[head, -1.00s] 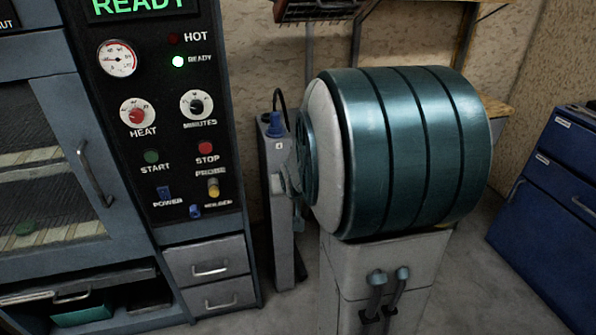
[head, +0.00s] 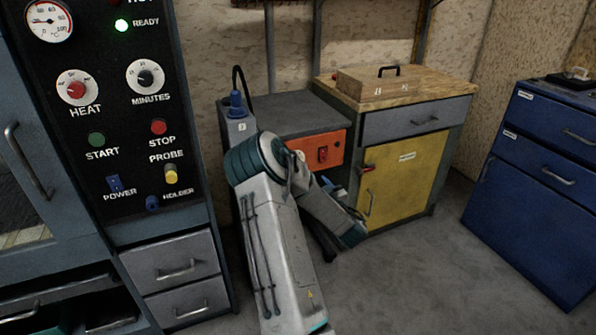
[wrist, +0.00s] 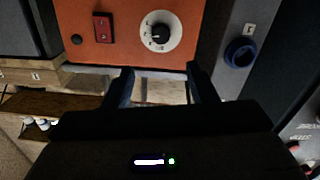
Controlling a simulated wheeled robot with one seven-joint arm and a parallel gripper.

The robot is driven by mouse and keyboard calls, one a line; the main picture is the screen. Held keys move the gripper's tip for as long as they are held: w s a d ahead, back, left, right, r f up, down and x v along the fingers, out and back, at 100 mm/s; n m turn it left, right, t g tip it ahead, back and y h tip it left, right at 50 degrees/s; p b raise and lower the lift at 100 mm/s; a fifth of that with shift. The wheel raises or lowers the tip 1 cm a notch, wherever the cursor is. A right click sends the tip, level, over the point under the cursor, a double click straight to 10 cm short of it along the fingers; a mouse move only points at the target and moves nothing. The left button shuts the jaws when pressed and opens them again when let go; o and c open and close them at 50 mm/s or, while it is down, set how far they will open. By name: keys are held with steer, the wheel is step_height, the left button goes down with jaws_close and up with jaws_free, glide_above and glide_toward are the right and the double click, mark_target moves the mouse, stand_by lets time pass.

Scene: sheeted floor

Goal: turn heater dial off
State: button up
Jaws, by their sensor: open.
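An orange panel (head: 325,147) on a grey cabinet carries a red switch (head: 322,155) and a pale dial, which my arm partly hides in the head view. The wrist view shows the dial (wrist: 160,32), a white disc with a black knob, beside the red switch (wrist: 103,27). My gripper (wrist: 160,78) is open and empty, its two dark fingers pointing towards the panel. The dial lies beyond the fingertips, between their lines, and looks apart from them. A separate HEAT dial (head: 76,88) with a red centre is on the black control panel at left.
A blue knob (wrist: 240,52) stands beside the orange panel on a grey upright. A wooden-topped bench (head: 395,90) with a yellow door (head: 398,185) is to the right, and blue drawers (head: 540,170) are farther right. Grey floor (head: 420,275) is clear in front.

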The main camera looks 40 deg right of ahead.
steer(key=b+x, duration=0.1)
steer(key=x, duration=1.2)
steer(key=shift+w, duration=0.35)
steer(key=shift+c, duration=0.3)
steer(key=c, duration=0.9)
